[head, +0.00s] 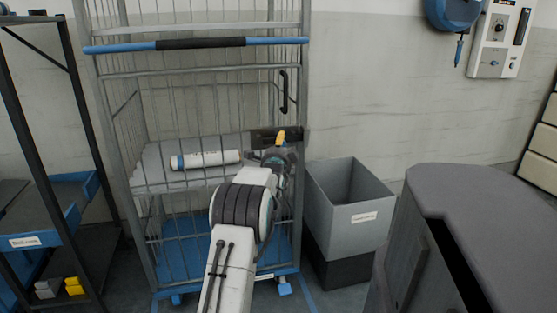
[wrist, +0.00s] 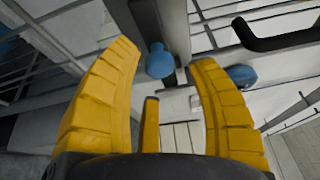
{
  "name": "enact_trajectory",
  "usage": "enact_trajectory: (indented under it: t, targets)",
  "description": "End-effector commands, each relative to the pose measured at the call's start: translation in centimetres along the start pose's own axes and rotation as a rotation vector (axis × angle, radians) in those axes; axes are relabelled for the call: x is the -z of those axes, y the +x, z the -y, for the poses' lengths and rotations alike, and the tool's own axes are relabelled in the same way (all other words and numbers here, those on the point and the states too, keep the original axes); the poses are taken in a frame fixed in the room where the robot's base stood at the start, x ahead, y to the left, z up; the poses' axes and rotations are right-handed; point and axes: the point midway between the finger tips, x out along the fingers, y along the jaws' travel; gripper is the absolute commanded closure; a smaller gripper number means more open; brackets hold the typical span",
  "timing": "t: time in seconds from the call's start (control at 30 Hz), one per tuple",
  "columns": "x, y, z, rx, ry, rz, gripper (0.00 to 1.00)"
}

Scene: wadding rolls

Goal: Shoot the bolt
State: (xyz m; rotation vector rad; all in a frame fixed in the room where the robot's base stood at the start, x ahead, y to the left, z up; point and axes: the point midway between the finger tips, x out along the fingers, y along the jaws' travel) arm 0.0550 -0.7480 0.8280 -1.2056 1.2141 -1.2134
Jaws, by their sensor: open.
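The wire roll cage (head: 302,60) stands ahead of me, and a dark bolt plate (head: 262,135) sits on its right front side, partly hidden by my gripper (head: 281,140). In the wrist view a blue knob (wrist: 159,62) on a short stem shows between the tips of my open yellow gripper (wrist: 164,58), nearer the left finger. I see no clear contact with it. A second blue round piece (wrist: 243,76) lies just right of the right finger. The bolt's rod is not clearly visible.
A black handle (head: 285,92) is above the bolt on the cage. A white roll (head: 205,159) lies on the cage shelf. A grey bin (head: 343,213) stands right of the cage, with a grey counter (head: 485,190) nearer. A dark rack (head: 50,150) is at left.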

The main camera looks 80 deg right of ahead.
Motion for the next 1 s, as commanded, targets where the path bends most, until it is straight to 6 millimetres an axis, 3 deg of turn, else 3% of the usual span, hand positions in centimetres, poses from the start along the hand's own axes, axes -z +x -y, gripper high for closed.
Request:
enact_trajectory:
  t: [0.6, 1.0]
  targets:
    - [0.1, -7.2, 0.0, -0.001, 0.000, -0.002, 0.47]
    - [0.1, -9.3, 0.0, -0.001, 0.000, -0.002, 0.47]
